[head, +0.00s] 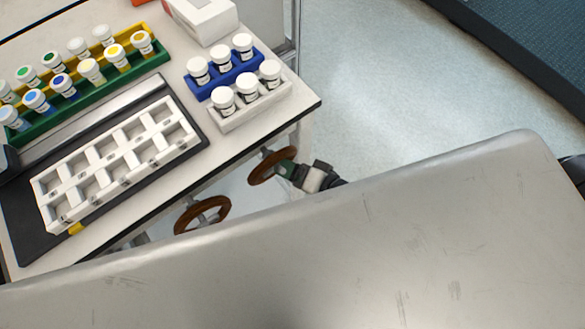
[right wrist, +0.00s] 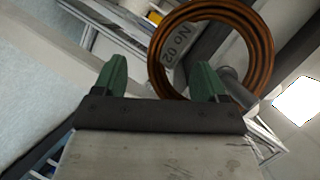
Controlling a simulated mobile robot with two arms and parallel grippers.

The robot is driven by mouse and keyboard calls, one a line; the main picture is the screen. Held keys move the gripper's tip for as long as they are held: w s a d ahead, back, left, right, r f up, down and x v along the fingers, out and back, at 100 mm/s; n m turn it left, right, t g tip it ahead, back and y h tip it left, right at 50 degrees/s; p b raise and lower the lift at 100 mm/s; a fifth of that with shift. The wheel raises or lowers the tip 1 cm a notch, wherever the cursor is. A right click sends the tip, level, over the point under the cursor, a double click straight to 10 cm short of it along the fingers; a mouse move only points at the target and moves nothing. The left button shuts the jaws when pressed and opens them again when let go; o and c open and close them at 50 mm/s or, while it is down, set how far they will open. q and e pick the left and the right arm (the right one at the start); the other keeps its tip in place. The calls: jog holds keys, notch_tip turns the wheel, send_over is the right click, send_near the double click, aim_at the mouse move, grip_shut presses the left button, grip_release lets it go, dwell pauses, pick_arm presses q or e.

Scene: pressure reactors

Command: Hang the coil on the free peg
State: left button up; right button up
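A brown coil (head: 259,169) is below the right end of the table edge in the head view. It also shows in the right wrist view as a ribbed orange-brown ring (right wrist: 157,55), with a grey rod-like part, perhaps a peg, inside its lower right. My right gripper (head: 285,168) is beside this coil in the head view. In the right wrist view its green fingers (right wrist: 160,75) are spread, with the coil's left rim between them in the picture; I cannot tell any contact. A second brown ring (head: 181,224) is further left. I see no clearly free peg. My left gripper is not in view.
The table holds a white slotted rack (head: 118,160) on a dark tray, blue (head: 225,78) and white (head: 246,113) racks of capped jars, and a green-yellow jar rack. A "No 02" marking (right wrist: 175,43) is behind the coil. Floor right of the table is clear.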

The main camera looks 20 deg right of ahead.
jog(key=v, duration=1.1)
jog(key=s+d+f+n+g+h+p, duration=0.1)
jog(key=s+d+f+n+g+h, duration=0.3)
jog(key=f, duration=0.9)
jog(key=w+d+f+h+p, duration=0.1)
jog(key=d+f+h, duration=0.35)
jog(key=f, duration=0.75)
jog(key=s+a+f+n+g, duration=0.1)
jog(key=s+f+n+g, duration=0.3)
jog(key=s+f, duration=0.8)
jog(key=s+g+p, duration=0.1)
jog(key=s+g, duration=0.1)
jog(key=s, duration=0.2)
jog(key=shift+s+f+n, duration=0.15)
jog(key=shift+f+n, duration=0.1)
jog(key=shift+n, duration=0.05)
jog(key=shift+a, duration=0.1)
